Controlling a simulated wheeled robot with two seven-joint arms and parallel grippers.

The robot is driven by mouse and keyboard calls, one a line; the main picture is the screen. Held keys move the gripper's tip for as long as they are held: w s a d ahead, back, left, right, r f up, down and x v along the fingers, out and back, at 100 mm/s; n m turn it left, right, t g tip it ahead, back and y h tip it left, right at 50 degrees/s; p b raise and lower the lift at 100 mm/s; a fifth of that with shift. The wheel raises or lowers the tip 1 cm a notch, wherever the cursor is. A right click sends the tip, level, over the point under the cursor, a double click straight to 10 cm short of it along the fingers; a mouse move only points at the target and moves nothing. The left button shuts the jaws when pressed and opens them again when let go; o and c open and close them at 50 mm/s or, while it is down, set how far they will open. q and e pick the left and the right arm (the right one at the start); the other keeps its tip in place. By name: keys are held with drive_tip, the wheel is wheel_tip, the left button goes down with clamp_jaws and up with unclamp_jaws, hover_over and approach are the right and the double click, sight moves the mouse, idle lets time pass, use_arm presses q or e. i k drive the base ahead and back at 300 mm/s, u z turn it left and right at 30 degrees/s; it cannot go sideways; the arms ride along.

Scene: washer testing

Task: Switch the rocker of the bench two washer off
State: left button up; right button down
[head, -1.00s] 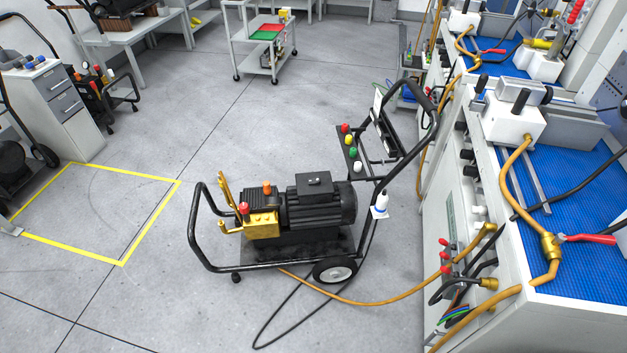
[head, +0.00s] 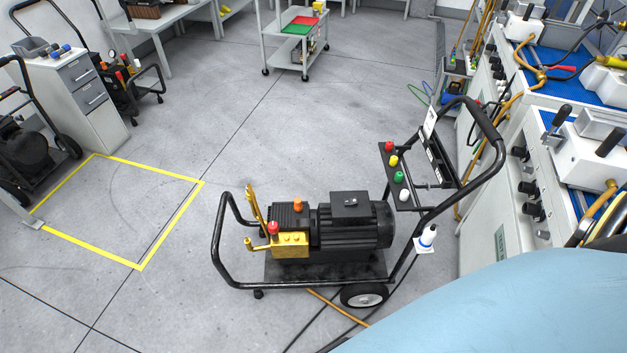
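A pressure washer stands on the floor in the middle of the head view. It has a black motor (head: 352,224), a brass pump (head: 290,244) with a red cap and an orange cap, and a black tube frame. A small dark box (head: 350,200) sits on top of the motor. A light mark shows on it, but I cannot tell whether this is the rocker or which way it is set. A panel (head: 385,158) near the handle carries red, yellow, green and white caps. I see no label naming the bench two washer. Neither of my grippers is in view.
A workbench (head: 505,240) with knobs, hoses and a blue top runs along the right. A light blue part of mine covers the lower right corner. A yellow floor outline (head: 140,268) lies empty at left. A cart (head: 290,55) stands behind. Open floor surrounds the washer's left side.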

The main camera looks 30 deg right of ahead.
sight(353, 201)
drive_tip(key=u, duration=0.05)
drive_tip(key=i, duration=0.75)
drive_tip(key=z, duration=0.8)
drive_tip(key=i, duration=0.4)
drive_tip(key=z, duration=0.4)
